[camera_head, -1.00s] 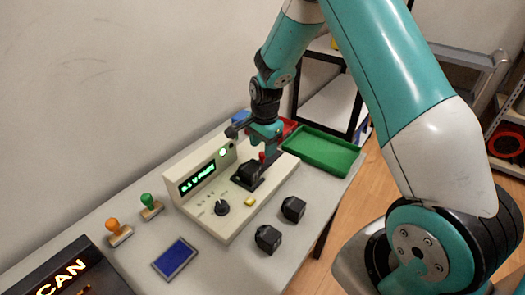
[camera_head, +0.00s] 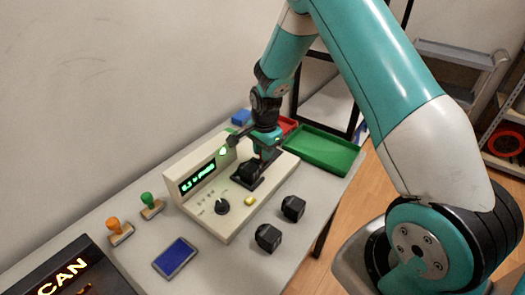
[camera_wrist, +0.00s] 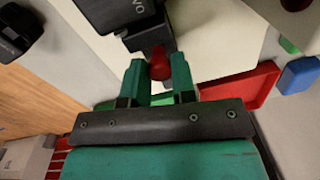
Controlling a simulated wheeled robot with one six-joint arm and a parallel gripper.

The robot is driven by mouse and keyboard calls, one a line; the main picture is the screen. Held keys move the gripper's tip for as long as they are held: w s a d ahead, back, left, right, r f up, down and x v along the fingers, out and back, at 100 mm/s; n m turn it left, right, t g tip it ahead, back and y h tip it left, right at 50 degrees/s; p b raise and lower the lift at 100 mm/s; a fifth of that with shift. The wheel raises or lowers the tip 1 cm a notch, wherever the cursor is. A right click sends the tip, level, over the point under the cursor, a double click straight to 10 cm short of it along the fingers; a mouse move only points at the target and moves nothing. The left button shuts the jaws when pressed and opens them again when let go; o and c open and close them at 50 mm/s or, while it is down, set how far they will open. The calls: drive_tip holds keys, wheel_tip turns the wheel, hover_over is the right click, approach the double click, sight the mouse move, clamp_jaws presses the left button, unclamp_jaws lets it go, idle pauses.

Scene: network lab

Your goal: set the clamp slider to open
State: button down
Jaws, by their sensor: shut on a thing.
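The cream bench device (camera_head: 222,223) stands on the table with a black clamp block (camera_head: 246,176) on its top. In the wrist view the clamp block (camera_wrist: 140,15) carries the slider's red knob (camera_wrist: 158,62). My gripper (camera_wrist: 158,75) has one green finger on each side of this knob and is shut on it. In the head view my gripper (camera_head: 266,150) is low over the device behind the clamp block, and the knob is hidden there. I cannot read the slider's setting.
A green tray (camera_head: 322,150) and a red tray (camera_head: 288,124) lie behind. Two black blocks (camera_head: 293,208) (camera_head: 268,238) stand in front of the device. Two stamps (camera_head: 150,206) (camera_head: 119,231) and a blue pad (camera_head: 176,258) lie to the left.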

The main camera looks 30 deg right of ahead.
drive_tip(key=shift+w+d, duration=0.3)
drive_tip(key=shift+d, duration=0.4)
drive_tip(key=shift+w+d, duration=0.3)
drive_tip(key=shift+d, duration=0.4)
drive_tip(key=c, duration=0.9)
unclamp_jaws()
drive_tip(key=shift+d, duration=0.1)
drive_tip(key=shift+c, duration=0.2)
wheel_tip(320, 180, up, 18)
drive_tip(key=s+b, duration=0.1)
drive_tip(key=shift+f, duration=0.25)
drive_tip(key=s+a+r+n+y, duration=0.2)
drive_tip(key=s+a+r+n, duration=0.1)
drive_tip(key=s+a+n, duration=0.7)
drive_tip(key=s+a+r+n+y, duration=0.2)
drive_tip(key=s+a+n, duration=0.8)
drive_tip(key=s, duration=0.8)
drive_tip(key=r+n, duration=0.1)
drive_tip(key=n, duration=0.1)
drive_tip(key=shift+s+a+r+n+g, duration=0.3)
drive_tip(key=shift+s+a+r, duration=0.05)
drive_tip(key=shift+a+r, duration=0.05)
